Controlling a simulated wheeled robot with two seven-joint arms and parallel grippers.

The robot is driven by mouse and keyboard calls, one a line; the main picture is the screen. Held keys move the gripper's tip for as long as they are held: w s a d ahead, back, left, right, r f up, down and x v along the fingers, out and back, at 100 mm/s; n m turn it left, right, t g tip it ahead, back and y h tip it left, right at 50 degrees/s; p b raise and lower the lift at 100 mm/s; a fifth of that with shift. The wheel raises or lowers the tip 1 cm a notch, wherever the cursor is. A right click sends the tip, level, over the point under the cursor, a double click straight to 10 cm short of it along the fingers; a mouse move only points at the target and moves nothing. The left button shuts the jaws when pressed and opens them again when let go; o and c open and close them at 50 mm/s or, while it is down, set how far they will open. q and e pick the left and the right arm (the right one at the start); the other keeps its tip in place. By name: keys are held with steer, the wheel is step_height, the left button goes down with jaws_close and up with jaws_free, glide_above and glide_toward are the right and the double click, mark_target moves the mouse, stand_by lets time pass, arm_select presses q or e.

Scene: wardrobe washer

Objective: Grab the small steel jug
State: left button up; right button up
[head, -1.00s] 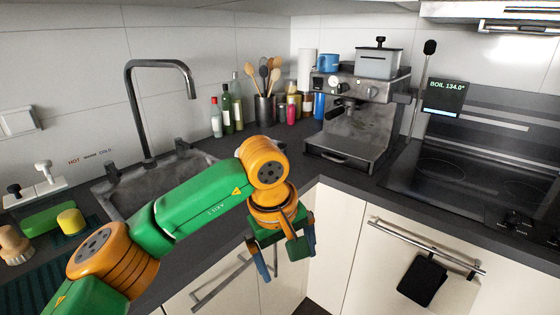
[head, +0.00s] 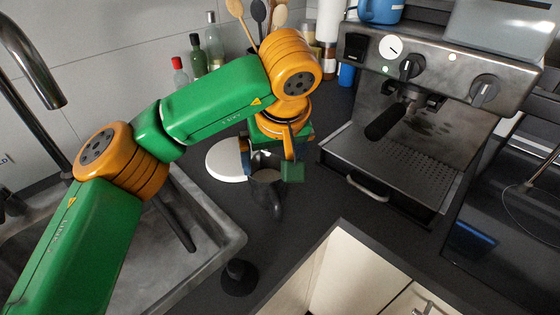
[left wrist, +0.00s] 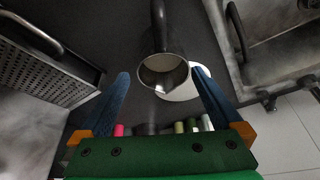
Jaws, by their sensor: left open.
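The small steel jug (head: 265,174) stands on the dark worktop between the sink and the coffee machine, its dark handle pointing towards me. My left gripper (head: 268,162) is directly over the jug and partly covers it. The left wrist view looks down into the round mouth of the jug (left wrist: 163,72), with the handle towards the top of the picture. There the open blue fingers (left wrist: 160,76) lie on either side of the jug, with visible gaps. Finger height against the rim is hard to tell. My right gripper is not in view.
A white round disc (head: 226,160) lies beside the jug. The coffee machine (head: 410,150) stands close on the right, the sink (head: 205,235) on the left. Bottles (head: 197,55) and utensils stand behind. A dark round knob-like item (head: 240,276) is near the front edge.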

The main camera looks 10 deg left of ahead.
mark_target(268, 186)
arm_select(q)
steer(key=f, duration=0.2)
steer(key=a+f+p, duration=0.1)
steer(key=f, duration=0.1)
steer(key=shift+f, duration=0.35)
steer(key=x, duration=0.2)
steer(key=p+x, duration=0.1)
steer(key=x, duration=0.1)
steer(key=p+x, duration=0.1)
steer(key=x, duration=0.1)
steer(key=shift+w, duration=0.45)
steer(key=shift+c, duration=0.2)
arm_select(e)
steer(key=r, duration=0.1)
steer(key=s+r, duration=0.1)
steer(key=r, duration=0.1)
